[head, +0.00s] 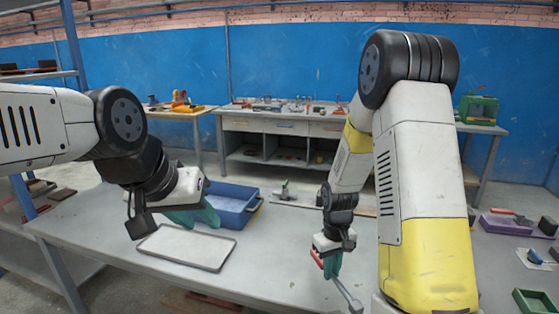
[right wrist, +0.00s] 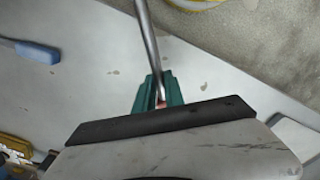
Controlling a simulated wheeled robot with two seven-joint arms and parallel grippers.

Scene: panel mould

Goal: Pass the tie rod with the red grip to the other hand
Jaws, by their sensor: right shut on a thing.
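The tie rod (head: 349,294) is a thin grey metal rod with a widened end pointing down and right in the head view. My right gripper (head: 331,266) is shut on it above the front part of the table. A bit of red, likely the grip, shows at the fingers. In the right wrist view the rod (right wrist: 148,45) runs up from between the green fingers of my right gripper (right wrist: 157,94); most of the grip is hidden. My left gripper (head: 196,215) is open and empty, above the table between the grey tray and the blue bin, well apart from the rod.
A flat grey tray (head: 160,257) lies on the near table (head: 270,265), with a blue bin (head: 238,220) behind it. A blue-handled tool (right wrist: 38,52) shows in the right wrist view. The tabletop between my two grippers is largely clear. A workbench stands behind.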

